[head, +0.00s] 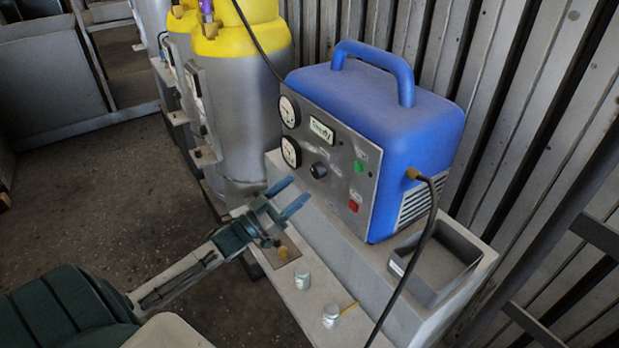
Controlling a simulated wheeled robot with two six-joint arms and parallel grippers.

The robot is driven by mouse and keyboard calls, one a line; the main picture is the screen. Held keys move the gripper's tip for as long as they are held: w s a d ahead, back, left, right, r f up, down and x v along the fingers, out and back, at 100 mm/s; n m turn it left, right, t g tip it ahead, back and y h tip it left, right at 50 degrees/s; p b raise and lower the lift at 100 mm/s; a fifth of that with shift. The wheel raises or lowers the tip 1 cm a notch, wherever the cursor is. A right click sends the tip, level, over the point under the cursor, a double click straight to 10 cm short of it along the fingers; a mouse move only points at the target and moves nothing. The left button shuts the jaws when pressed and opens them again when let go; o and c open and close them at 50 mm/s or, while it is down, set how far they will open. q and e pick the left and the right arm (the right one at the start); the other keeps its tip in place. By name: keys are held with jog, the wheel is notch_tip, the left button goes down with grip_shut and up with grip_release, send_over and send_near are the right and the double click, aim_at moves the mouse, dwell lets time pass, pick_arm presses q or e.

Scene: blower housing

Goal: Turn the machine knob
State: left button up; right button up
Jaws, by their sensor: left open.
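The machine is a blue box (413,117) with a carrying handle and a grey front panel, standing on a pale ledge. Its black knob (318,170) sits low in the middle of the panel, right of two round gauges. A green button (359,166) and a red switch (353,206) are farther right on the panel. My left gripper (290,193) is open and empty, its two blue fingers pointing toward the panel, below and left of the knob and apart from it. My right gripper is not in view.
Yellow-topped grey cylinders (236,90) stand left of the machine. An open grey tray (436,264) is on the ledge at right, with a black cable hanging past it. Two small cans (331,315) stand on the lower shelf. A corrugated wall is behind. Floor at left is clear.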

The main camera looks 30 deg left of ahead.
aim_at(314, 175)
pick_arm(q)
jog(key=x, duration=0.4)
jog(key=shift+p, duration=0.3)
jog(key=shift+x, duration=0.8)
jog(key=shift+c, duration=1.3)
jog(key=c, duration=0.7)
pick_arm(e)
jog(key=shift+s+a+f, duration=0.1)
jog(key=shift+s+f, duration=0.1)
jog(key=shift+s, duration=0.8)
